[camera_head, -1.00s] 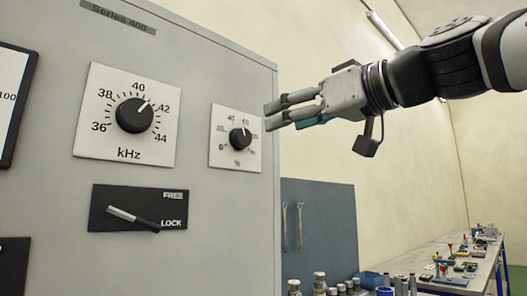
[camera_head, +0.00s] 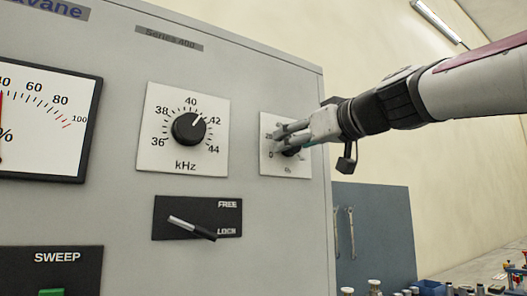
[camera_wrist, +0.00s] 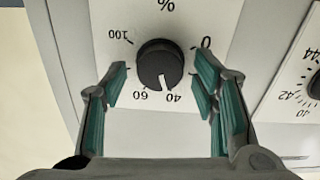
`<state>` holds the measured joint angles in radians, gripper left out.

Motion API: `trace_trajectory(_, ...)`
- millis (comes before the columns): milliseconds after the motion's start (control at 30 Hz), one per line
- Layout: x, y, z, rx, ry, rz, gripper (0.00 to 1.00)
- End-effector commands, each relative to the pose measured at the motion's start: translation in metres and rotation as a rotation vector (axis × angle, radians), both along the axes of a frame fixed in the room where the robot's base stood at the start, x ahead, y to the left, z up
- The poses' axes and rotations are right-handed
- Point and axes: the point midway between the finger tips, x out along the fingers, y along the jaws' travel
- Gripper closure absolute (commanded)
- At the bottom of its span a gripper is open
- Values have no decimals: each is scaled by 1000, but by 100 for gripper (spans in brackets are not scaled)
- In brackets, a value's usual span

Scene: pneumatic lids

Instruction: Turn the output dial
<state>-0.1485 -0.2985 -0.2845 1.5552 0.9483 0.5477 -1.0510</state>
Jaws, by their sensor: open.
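The output dial is a black knob on a white plate marked in %. In the head view the plate (camera_head: 269,164) is at the right of the panel, and my gripper (camera_head: 282,143) partly covers the knob (camera_head: 292,153). In the wrist view the knob (camera_wrist: 160,64) is upper centre, upside down, with its white pointer between 40 and 60, nearer 40. My gripper (camera_wrist: 160,88) is open, with one green-padded finger on each side of the knob's lower part. The fingers look apart from the knob; how far they are from the plate I cannot tell.
The larger kHz dial (camera_head: 189,129) is left of the output dial, its pointer near 42. A lever switch (camera_head: 197,220) marked FREE and LOCK is below it. A percent meter (camera_head: 42,110) is further left. A workbench with small items (camera_head: 484,270) is at lower right.

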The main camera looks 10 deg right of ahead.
Motion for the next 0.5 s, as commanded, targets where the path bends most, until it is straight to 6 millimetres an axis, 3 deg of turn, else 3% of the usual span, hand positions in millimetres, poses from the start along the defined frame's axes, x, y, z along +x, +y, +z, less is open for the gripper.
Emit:
trace_trajectory(300,3,1,0,0,-1,0,46)
trace_trajectory(367,3,1,0,0,-1,0,57)
trace_trajectory(500,3,1,0,0,0,0,89)
